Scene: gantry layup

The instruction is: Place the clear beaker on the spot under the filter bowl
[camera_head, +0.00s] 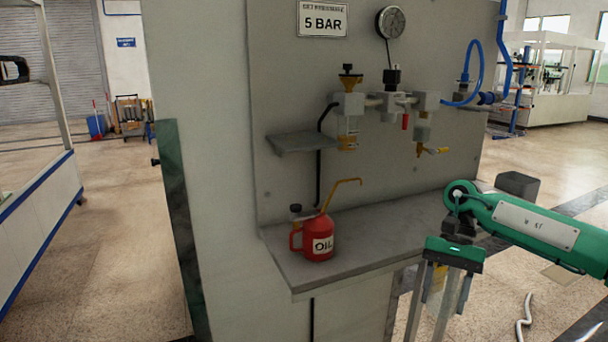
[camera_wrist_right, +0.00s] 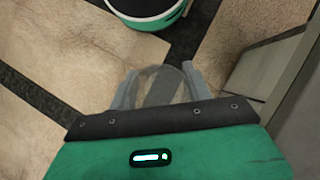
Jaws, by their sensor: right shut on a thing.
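My right gripper (camera_head: 436,292) hangs fingers-down at the front right of the shelf, outside its edge. It is shut on the clear beaker (camera_wrist_right: 160,86), a see-through shape between the two fingers in the wrist view; it is hard to make out in the head view. The filter bowl (camera_head: 347,126) hangs from the air unit on the grey panel, with a brass-coloured lower end. Below it runs the grey shelf (camera_head: 385,232); I cannot make out a marked spot on it. My left gripper is not in view.
A red oil can (camera_head: 318,238) with a long orange spout stands on the shelf's left part. A small bracket shelf (camera_head: 303,143) juts out left of the bowl. A dark grey box (camera_head: 517,185) is behind my right arm. The shelf's middle is clear.

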